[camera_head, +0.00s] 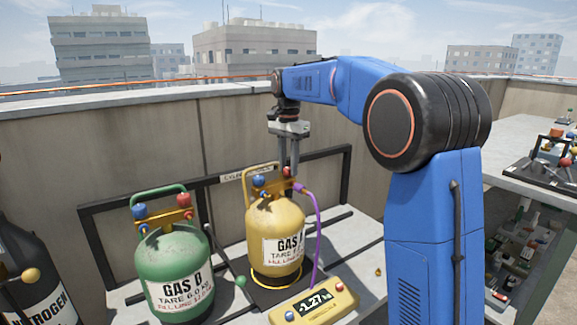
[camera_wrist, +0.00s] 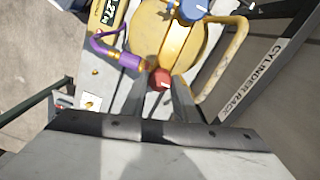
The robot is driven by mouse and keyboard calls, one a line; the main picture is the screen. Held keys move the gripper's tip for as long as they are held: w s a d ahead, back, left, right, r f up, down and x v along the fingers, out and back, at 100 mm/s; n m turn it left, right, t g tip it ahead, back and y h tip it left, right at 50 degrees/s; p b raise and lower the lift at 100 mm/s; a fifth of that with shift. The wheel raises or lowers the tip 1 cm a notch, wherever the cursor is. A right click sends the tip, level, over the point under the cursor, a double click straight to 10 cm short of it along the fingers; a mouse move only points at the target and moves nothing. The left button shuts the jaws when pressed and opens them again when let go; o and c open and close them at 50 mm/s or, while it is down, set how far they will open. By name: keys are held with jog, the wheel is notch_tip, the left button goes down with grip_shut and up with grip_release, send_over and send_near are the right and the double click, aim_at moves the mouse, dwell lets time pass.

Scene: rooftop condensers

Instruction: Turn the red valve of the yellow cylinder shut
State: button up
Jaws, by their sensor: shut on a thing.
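The yellow cylinder (camera_head: 274,235) stands upright on a dark square pad on the rack bench; its label reads "GAS". Its red valve (camera_wrist: 159,78) shows in the wrist view between my finger tips, and its blue valve (camera_wrist: 193,8) is beside it. A purple hose (camera_head: 317,225) runs from the fitting by the red valve. My gripper (camera_head: 289,167) points down from above the cylinder, with its fingers shut on the red valve. In the head view the fingers partly hide the red valve.
A green cylinder (camera_head: 173,262) with blue and red valves stands to the left. A yellow scale display (camera_head: 313,304) reading -1.27 kg lies in front. The black rack frame (camera_head: 115,202) runs behind. A dark nitrogen cylinder (camera_head: 35,285) is at far left.

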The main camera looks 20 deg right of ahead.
aim_at(289, 168)
jog(key=o, duration=1.1)
jog(key=shift+c, duration=0.2)
jog(key=shift+r, duration=0.1)
notch_tip(289, 168, up, 17)
jog(key=shift+r, duration=0.15)
jog(key=shift+s, duration=0.1)
jog(key=s+d+f+n+t, duration=0.1)
jog(key=s+d+f+n, duration=0.3)
jog(key=s, duration=0.8)
jog(key=s+f+n+t, duration=0.2)
jog(key=s+f, duration=0.4)
jog(key=s, duration=0.5)
jog(key=s+d+f+n+t, duration=0.1)
jog(key=s+f+n, duration=0.4)
jog(key=s+f, duration=1.5)
jog(key=shift+s+d+f+t, duration=0.15)
jog(key=shift+d+f+t, duration=0.25)
jog(key=shift+d+f, duration=0.35)
